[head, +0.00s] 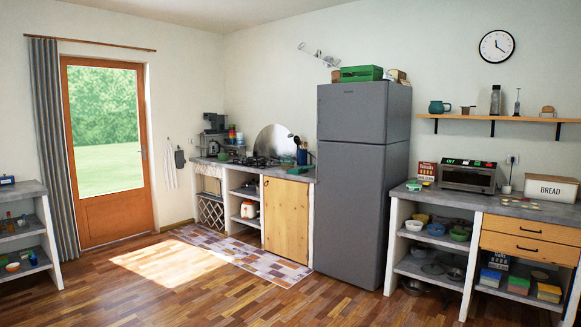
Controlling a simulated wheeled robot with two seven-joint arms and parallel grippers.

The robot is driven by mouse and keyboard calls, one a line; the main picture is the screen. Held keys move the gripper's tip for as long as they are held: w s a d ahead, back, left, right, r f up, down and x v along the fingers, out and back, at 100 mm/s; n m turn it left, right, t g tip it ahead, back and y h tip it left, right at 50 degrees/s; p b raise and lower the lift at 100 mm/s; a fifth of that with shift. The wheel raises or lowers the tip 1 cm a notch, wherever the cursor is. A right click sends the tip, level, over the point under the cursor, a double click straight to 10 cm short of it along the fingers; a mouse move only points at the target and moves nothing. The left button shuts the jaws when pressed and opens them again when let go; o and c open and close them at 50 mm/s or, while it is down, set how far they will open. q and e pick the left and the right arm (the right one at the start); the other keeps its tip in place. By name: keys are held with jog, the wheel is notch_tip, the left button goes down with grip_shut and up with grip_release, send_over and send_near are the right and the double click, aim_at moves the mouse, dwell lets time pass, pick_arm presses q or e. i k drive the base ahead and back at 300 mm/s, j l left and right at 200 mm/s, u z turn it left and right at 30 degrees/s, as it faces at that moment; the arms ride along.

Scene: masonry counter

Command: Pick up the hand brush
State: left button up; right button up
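I cannot make out a hand brush for certain in the head view. A small dark item (180,157) hangs on the wall right of the door, beside a pale cloth (170,163); it is too small to tell what it is. Small items on the shelves and counters are also hard to identify at this distance. Neither of my grippers shows in the head view.
A masonry counter (309,177) with a hob stands left of a grey fridge (362,180). Another counter (398,191) with a toaster oven (467,175) is at the right. A low shelf unit (50,230) is at the left. The wooden floor (190,300) ahead is clear.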

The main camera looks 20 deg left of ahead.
aim_at(284, 163)
jog(key=i+j+u, duration=0.3)
jog(key=i, duration=0.2)
jog(key=i+j+u, duration=0.1)
jog(key=i+u, duration=0.2)
jog(key=i, duration=0.15)
jog(key=i+u, duration=0.25)
jog(key=i, duration=3.65)
jog(key=i+z, duration=0.1)
jog(key=i, duration=0.85)
jog(key=i+j+z, duration=0.1)
jog(key=i, duration=0.85)
jog(key=i+j+z, duration=0.3)
jog(key=i+z, duration=0.2)
jog(key=i, duration=0.2)
jog(key=i+j+z, duration=0.45)
jog(key=i+j, duration=0.2)
